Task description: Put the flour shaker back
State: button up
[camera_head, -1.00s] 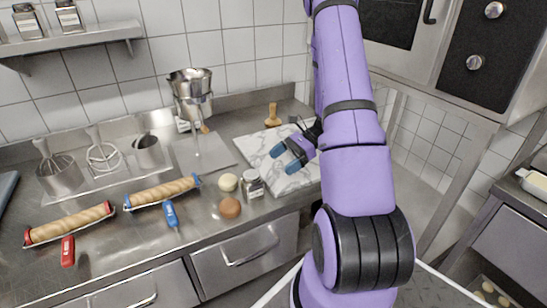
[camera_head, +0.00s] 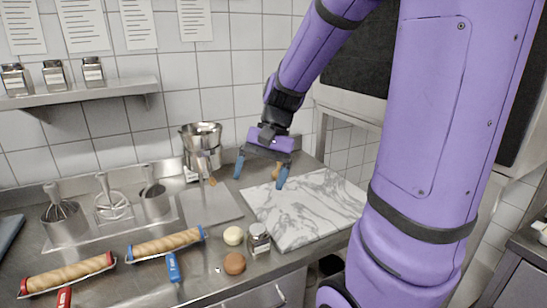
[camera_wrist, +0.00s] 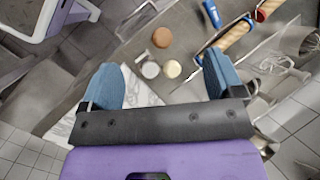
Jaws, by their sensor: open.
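A small glass jar with a metal lid and a pale label, which looks like the flour shaker (camera_head: 258,239), stands upright on the steel counter at the front-left edge of the marble board. It also shows in the wrist view (camera_wrist: 150,69), between and beyond my fingertips. Several similar jars, among them a shelf jar (camera_head: 55,73), stand on the wall shelf (camera_head: 95,93) at upper left. My gripper (camera_head: 261,172) is open and empty, with blue fingers pointing down. It is above the back-left part of the marble board (camera_head: 315,205), apart from the shaker.
A pale ball (camera_head: 233,236) and a brown ball (camera_head: 235,263) lie close to the shaker. The marble board's middle is clear.

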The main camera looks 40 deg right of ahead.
jog(key=s+a+r+n+t+h, duration=0.5)
jog(key=s+r+n, duration=0.2)
jog(key=s+r, duration=0.2)
jog(key=shift+s+a+n+t, duration=0.2)
jog(key=shift+s+n+t, duration=0.2)
jog(key=shift+s, duration=0.25)
